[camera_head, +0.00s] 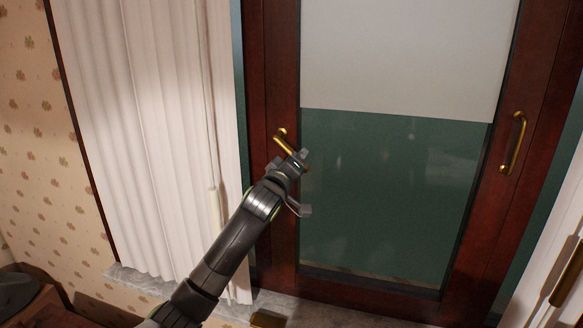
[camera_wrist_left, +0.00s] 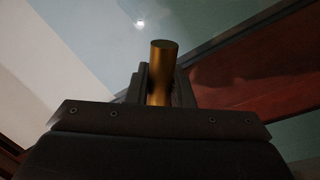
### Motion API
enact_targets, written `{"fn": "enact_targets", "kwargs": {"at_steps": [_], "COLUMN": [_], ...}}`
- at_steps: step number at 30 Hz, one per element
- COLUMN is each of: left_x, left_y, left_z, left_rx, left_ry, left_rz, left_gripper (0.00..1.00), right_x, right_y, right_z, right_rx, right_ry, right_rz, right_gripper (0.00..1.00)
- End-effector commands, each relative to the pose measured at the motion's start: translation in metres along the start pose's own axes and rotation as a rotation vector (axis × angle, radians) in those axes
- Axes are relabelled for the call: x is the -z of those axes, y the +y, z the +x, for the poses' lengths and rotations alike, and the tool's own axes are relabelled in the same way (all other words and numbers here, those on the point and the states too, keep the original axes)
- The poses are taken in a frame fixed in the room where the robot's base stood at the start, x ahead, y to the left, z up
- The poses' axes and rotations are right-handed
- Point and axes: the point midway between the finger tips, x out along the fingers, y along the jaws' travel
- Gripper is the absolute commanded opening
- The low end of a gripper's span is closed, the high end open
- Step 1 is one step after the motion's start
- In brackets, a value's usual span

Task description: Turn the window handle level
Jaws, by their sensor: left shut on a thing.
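The brass window handle (camera_head: 283,142) is on the left stile of the dark red-brown window frame (camera_head: 272,75). It slants down to the right from its pivot, neither upright nor level. My left gripper (camera_head: 299,158) is shut on the handle's lower right end and hides part of it. In the left wrist view, the handle's round brass end (camera_wrist_left: 162,72) stands up between the two dark fingers. My right gripper is not in view.
A white pleated curtain (camera_head: 150,110) hangs left of the window. A pale blind (camera_head: 405,55) covers the upper glass. A fixed brass pull (camera_head: 514,143) sits on the right stile. A grey stone sill (camera_head: 330,308) runs below the window.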

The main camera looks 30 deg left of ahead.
Motion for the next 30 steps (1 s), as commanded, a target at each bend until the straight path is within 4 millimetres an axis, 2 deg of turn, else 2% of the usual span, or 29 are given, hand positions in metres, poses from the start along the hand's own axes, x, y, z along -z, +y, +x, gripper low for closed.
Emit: {"fn": "enact_targets", "kwargs": {"at_steps": [1,18,30], "left_x": [-0.002,0.01,0.019], "left_y": [0.003,0.038,0.049], "left_z": [0.0,0.007,0.009], "left_rx": [-0.004,-0.005,-0.003], "left_ry": [0.01,0.107,0.139], "left_rz": [-0.043,-0.531,-0.698], "left_gripper": [0.0,0.0,0.0], "right_x": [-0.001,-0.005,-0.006], "right_y": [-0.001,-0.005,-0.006], "right_z": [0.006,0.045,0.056], "right_rx": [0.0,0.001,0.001], "right_ry": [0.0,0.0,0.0], "right_rz": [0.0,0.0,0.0], "right_gripper": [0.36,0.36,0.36]}}
